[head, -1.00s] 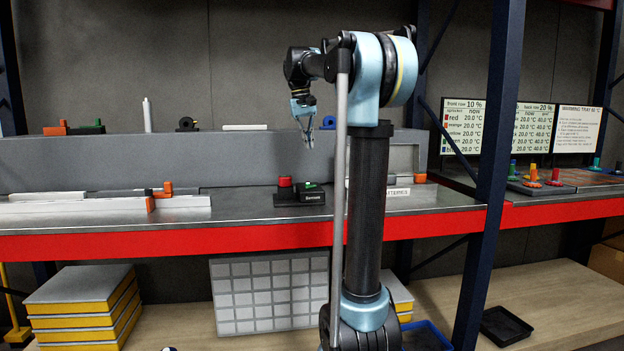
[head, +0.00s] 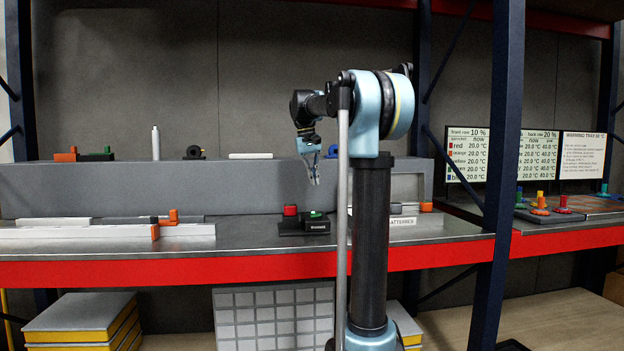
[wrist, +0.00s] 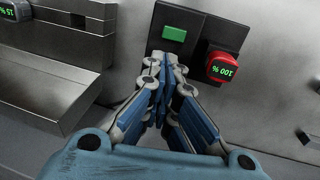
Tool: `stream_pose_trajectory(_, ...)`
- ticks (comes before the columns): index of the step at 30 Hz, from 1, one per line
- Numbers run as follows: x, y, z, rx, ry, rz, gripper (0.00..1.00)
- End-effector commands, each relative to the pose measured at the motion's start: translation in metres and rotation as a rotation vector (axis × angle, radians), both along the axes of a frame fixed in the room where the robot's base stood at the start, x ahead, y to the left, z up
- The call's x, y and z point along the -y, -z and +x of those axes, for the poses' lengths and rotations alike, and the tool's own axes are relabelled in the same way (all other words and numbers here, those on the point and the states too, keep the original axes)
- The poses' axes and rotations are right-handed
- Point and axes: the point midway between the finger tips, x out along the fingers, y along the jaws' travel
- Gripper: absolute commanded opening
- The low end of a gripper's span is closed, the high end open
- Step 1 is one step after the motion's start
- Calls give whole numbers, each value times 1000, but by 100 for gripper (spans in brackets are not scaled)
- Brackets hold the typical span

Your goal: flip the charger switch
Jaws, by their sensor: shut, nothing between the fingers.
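The charger (head: 291,229) is a small black unit on the grey bench top. A green switch (wrist: 175,34) is on its top face in the wrist view and also shows in the head view (head: 316,215). Beside it a red battery (wrist: 222,67) reading 100 % sits in the charger. My gripper (head: 314,183) points down above the charger, apart from it. In the wrist view my gripper (wrist: 166,62) has its fingertips together and empty, just below the green switch in the picture. The fingers hide part of the charger's near edge.
A grey bin (wrist: 55,75) with a battery reading 15 % (wrist: 14,10) lies left in the wrist view. White rails with an orange block (head: 174,215) lie left on the bench. A raised grey ledge (head: 120,185) runs behind. A dark post (head: 490,200) stands right.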

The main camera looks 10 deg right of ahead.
Motion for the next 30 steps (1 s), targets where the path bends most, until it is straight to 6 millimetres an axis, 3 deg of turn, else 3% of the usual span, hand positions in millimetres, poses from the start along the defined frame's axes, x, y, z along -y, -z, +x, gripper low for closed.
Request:
stream_pose_trajectory(15, 15, 84, 0, 0, 0, 0, 0)
stream_pose_trajectory(21, 17, 97, 0, 0, 0, 0, 0)
stream_pose_trajectory(30, 18, 100, 0, 0, 0, 0, 0)
